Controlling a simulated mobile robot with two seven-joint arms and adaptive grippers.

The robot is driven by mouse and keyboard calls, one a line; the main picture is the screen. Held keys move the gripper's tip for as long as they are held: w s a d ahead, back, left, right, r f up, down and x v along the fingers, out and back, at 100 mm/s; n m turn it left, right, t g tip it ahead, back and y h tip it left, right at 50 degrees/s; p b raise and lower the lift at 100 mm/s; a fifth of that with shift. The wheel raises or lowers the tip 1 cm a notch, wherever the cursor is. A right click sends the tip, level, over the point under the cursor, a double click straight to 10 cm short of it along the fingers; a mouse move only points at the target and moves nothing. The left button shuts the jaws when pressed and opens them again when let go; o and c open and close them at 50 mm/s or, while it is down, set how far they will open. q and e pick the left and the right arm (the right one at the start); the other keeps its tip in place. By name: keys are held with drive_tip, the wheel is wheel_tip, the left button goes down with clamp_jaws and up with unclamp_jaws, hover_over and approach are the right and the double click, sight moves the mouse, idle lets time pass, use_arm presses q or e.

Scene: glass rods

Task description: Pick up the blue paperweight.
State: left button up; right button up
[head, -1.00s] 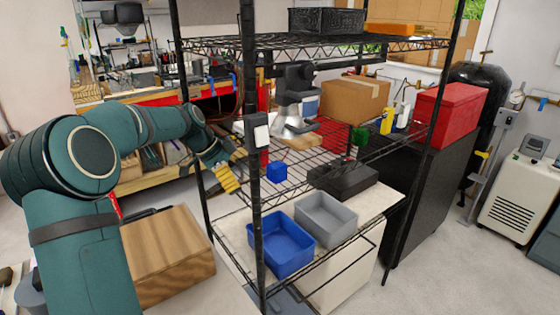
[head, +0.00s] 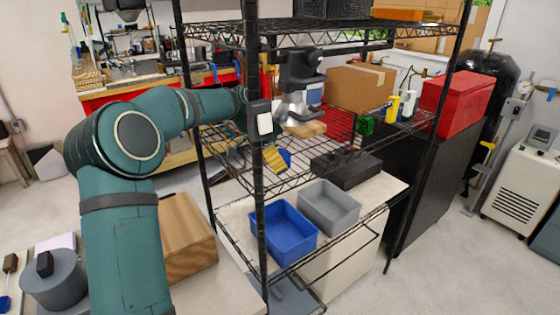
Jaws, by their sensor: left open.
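My right gripper is not in view.
A black post (head: 256,220) stands in front of my left wrist. Blue (head: 283,235) and grey (head: 330,208) bins sit below.

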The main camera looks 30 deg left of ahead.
use_arm(q)
drive_tip(key=shift+w+d+f, duration=0.55)
drive_tip(key=shift+w+d, duration=0.05)
drive_tip(key=c, duration=1.7)
drive_tip(key=shift+o, duration=0.2)
drive_tip(key=shift+r, duration=0.1)
